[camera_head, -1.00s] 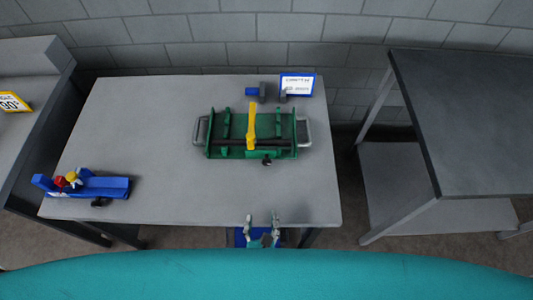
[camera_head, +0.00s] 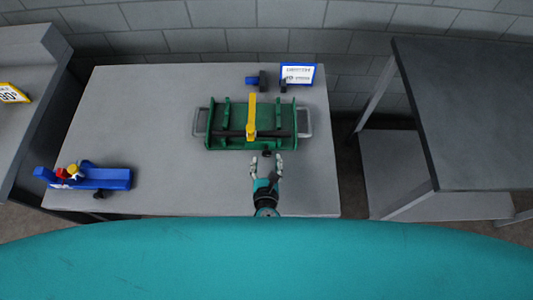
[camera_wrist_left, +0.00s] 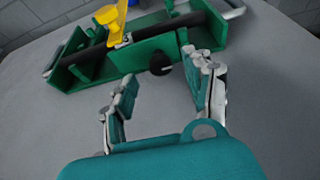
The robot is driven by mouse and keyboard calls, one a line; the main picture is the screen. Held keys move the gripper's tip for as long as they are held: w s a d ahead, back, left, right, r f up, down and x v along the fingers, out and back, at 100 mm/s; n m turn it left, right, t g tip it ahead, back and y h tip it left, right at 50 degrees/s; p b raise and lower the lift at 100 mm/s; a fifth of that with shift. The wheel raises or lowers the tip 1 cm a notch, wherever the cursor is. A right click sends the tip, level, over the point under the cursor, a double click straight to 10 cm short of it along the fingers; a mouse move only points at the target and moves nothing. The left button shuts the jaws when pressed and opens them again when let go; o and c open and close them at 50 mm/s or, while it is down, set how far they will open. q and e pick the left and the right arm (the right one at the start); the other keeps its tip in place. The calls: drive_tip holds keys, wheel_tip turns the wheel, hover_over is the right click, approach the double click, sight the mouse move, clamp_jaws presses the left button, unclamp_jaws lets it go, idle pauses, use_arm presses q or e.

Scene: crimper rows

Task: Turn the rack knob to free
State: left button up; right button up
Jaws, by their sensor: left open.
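The green rack (camera_head: 225,142) stands on the grey table, with a dark bar along it and a yellow lever (camera_head: 251,115) standing up at its middle. Its black knob (camera_head: 266,153) sticks out of the near side, right of the lever; it also shows in the left wrist view (camera_wrist_left: 161,64). My left gripper (camera_head: 266,160) is open and empty, just in front of the knob. In the left wrist view its fingers (camera_wrist_left: 165,85) are spread, with the knob beyond them, apart from both. Which way the knob is turned I cannot tell. My right gripper is not in view.
A blue fixture (camera_head: 100,178) with red and yellow parts and its own black knob lies at the table's left. A blue-framed sign (camera_head: 299,74) and a small blue and dark item (camera_head: 256,81) stand behind the rack. The table (camera_head: 150,110) is clear between the fixtures. A dark-topped table (camera_head: 465,110) stands right.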

sight(266, 155)
use_arm(q)
drive_tip(key=x, duration=0.2)
drive_tip(key=shift+w+f, duration=0.2)
drive_tip(key=shift+w, duration=0.15)
drive_tip(key=shift+w+f, duration=0.2)
drive_tip(key=shift+w, duration=0.3)
drive_tip(key=shift+c, duration=0.5)
clamp_jaws()
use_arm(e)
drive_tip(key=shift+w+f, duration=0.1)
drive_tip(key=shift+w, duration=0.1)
